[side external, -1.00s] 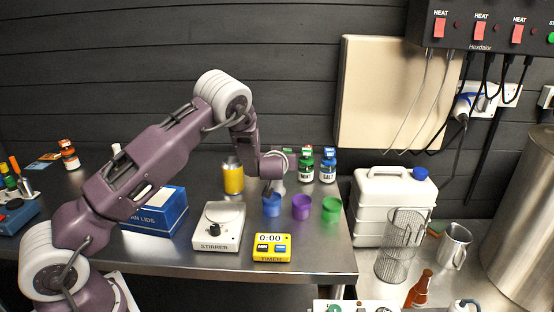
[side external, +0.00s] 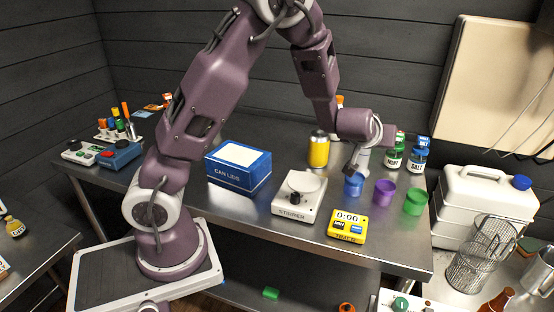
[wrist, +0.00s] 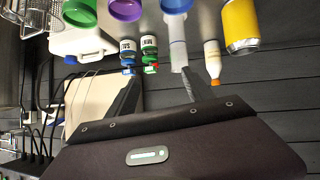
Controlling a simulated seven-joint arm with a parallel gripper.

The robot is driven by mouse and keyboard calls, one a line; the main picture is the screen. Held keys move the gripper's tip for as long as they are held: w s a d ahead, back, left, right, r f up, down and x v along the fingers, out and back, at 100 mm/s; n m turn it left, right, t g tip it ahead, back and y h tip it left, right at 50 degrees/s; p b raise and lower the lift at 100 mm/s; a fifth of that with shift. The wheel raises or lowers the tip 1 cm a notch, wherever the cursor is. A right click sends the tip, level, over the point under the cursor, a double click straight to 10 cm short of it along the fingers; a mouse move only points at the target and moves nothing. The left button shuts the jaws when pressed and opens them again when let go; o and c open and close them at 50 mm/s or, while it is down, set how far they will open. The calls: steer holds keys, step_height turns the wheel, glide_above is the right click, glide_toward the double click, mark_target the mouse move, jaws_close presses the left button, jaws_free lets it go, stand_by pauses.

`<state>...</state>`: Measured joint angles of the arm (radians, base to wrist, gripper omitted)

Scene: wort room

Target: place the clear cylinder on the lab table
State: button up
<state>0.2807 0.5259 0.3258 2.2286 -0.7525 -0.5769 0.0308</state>
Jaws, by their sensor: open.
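The clear cylinder (wrist: 178,52) looks like a pale, translucent tube in the wrist view. It stands on the steel lab table (side external: 270,222) just behind the blue cup (wrist: 176,5). My gripper (wrist: 161,76) is open, with the tube showing between and beyond its fingertips, nearer the right one. I cannot tell whether a finger touches it. In the side view my gripper (side external: 362,168) is low over the table, close behind the blue cup, and it mostly hides the cylinder there.
Purple (side external: 384,192) and green (side external: 415,201) cups stand right of the blue one. A yellow can (side external: 318,150), stirrer (side external: 299,194), timer (side external: 346,226) and can-lids box (side external: 238,166) stand to the left. Salt (side external: 418,160) and mint (side external: 393,156) jars stand behind.

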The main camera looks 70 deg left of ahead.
steer(key=s+d+r+m+h, duration=0.3)
steer(key=s+d+r+h, duration=0.3)
steer(key=s+d+r, duration=0.25)
steer(key=s+d+m+g, duration=0.2)
steer(key=s+m, duration=0.3)
steer(key=s, duration=2.2)
steer(key=shift+d+r+g, duration=0.3)
steer(key=shift+d+g, duration=0.05)
steer(key=shift+g, duration=0.55)
